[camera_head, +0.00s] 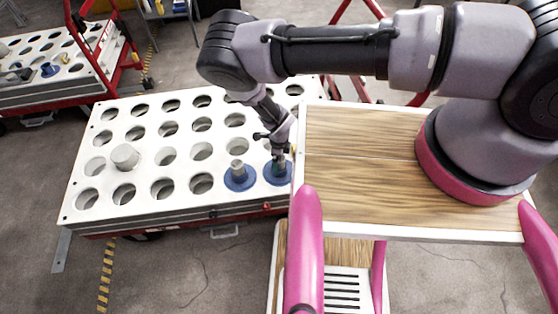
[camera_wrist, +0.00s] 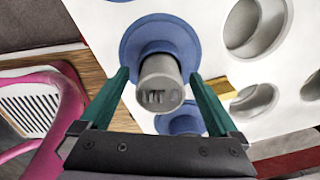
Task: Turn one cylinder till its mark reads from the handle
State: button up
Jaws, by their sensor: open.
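My gripper (camera_head: 279,160) points down at the right end of the white board's front row, over a blue flanged ring (camera_head: 268,178). In the wrist view my gripper (camera_wrist: 158,74) is open, with one green finger on each side of a grey cylinder (camera_wrist: 158,70). The cylinder stands in its blue ring (camera_wrist: 130,45). Dark raised marks, partly legible, show on its end face. I cannot tell whether the fingers touch it. A second grey cylinder (camera_head: 238,166) stands in a blue ring (camera_head: 240,184) just to the left. A third cylinder (camera_head: 125,156) stands farther left.
The white board (camera_head: 218,119) has rows of mostly empty round holes. My wood-topped base stands close on its right. A small yellow piece (camera_wrist: 217,85) lies beside the right finger. Another holed board (camera_head: 45,75) on a red cart stands at the far left.

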notch_tip(320, 180, up, 11)
jog(key=shift+f, duration=0.1)
dwell(0.3)
